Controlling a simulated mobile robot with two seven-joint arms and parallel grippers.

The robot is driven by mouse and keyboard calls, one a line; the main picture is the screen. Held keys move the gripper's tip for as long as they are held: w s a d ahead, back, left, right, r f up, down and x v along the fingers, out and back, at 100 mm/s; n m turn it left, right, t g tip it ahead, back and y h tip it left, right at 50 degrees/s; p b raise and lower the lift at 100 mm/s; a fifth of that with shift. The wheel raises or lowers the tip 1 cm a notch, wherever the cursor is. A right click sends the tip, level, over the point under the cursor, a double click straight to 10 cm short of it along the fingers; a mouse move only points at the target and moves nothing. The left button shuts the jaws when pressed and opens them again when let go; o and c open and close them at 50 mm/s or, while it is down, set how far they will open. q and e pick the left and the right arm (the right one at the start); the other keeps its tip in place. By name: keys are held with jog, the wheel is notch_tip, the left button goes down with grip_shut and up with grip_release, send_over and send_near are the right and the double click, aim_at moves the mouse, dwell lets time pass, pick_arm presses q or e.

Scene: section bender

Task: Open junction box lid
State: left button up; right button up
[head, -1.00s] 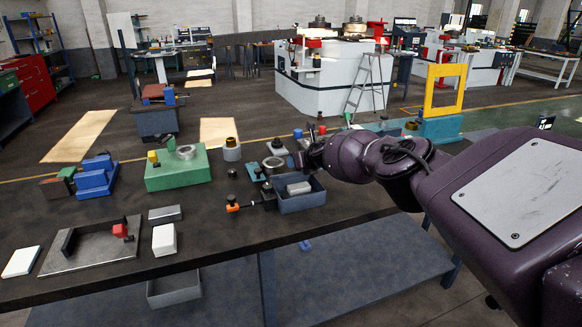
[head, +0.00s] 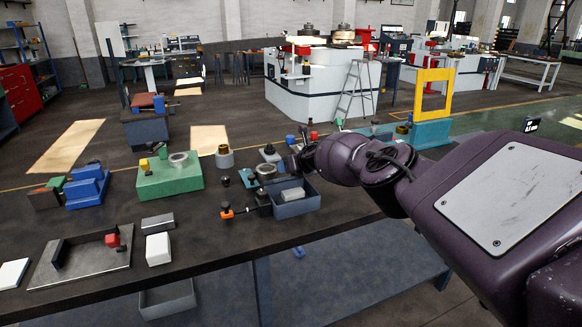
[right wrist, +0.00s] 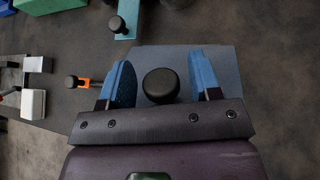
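A blue-grey open box (head: 302,207) stands near the right end of the workbench in the head view, with a pale block (head: 292,194) showing inside it. In the right wrist view a flat blue-grey surface (right wrist: 220,75) lies below the fingers; I cannot tell whether it is a lid. A round black knob (right wrist: 160,85) shows over it. My right gripper (right wrist: 160,75) is open, with one blue finger on each side of the knob and gaps to both. In the head view my right arm hides the gripper's fingers. My left gripper is not in view.
An orange-tipped handle (head: 227,211) lies left of the box; its orange part (right wrist: 84,83) is beside the left finger. A green block (head: 170,178), a blue stepped block (head: 87,188) and a steel plate (head: 80,265) stand further left. The bench front is mostly clear.

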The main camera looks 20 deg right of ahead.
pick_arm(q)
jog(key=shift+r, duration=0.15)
pick_arm(e)
jog(key=shift+s+r, duration=0.1)
jog(key=shift+s+d+r+p, duration=0.2)
jog(key=shift+s+r+p, duration=0.15)
jog(key=shift+p, duration=0.55)
jog(key=shift+p+v, duration=0.75)
jog(key=shift+p, duration=0.4)
jog(key=shift+s+d+r, duration=0.1)
jog(key=shift+s+r, duration=0.05)
jog(key=shift+s, duration=0.25)
jog(key=shift+s+r, duration=0.15)
jog(key=shift+s, duration=0.05)
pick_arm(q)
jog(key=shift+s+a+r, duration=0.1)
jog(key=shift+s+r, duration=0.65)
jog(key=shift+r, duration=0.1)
pick_arm(e)
jog(key=v, duration=0.6)
jog(key=shift+s+r, duration=0.2)
jog(key=shift+s, duration=0.1)
jog(key=shift+d, duration=0.1)
